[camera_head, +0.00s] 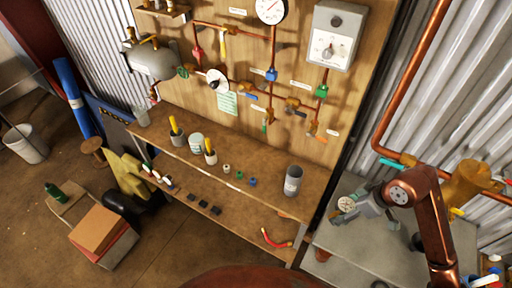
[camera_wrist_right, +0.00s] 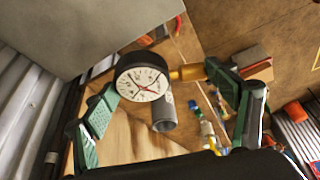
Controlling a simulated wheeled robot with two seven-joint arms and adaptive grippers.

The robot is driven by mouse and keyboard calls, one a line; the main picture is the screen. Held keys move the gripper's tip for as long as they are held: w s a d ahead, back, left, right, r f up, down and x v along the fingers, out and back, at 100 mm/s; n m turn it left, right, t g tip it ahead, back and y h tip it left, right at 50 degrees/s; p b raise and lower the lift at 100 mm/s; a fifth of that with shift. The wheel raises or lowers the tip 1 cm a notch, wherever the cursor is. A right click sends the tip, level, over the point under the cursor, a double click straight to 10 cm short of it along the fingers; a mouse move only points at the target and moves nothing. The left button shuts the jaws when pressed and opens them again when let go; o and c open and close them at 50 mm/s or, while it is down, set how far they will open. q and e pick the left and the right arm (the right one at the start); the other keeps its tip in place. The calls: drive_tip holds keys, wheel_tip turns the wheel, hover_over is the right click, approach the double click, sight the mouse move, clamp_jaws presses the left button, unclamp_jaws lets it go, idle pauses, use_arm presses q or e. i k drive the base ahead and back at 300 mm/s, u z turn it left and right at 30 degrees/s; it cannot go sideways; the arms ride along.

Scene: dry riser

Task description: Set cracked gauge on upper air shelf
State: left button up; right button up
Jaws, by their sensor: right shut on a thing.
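The gauge (camera_head: 346,203) has a round white dial and a black rim. It is in my right gripper (camera_head: 361,205), above the grey bench at the right. In the right wrist view the gauge (camera_wrist_right: 143,84) sits between the two green-backed fingers of my right gripper (camera_wrist_right: 161,78), with its brass stem pointing right toward one finger. Dark marks cross the dial; I cannot tell which are cracks. A small wooden shelf (camera_head: 176,17) with brass fittings on it is high on the board at the upper left. My left gripper is not in view.
A wooden bench (camera_head: 262,198) below holds cups, a grey cylinder (camera_head: 293,181) and small parts. A copper pipe (camera_head: 412,75) and brass valve body (camera_head: 466,184) stand near my right arm.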

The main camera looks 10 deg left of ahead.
sight(226, 142)
drive_tip(key=u, duration=2.4)
drive_tip(key=i, duration=2)
drive_tip(key=z, duration=2.65)
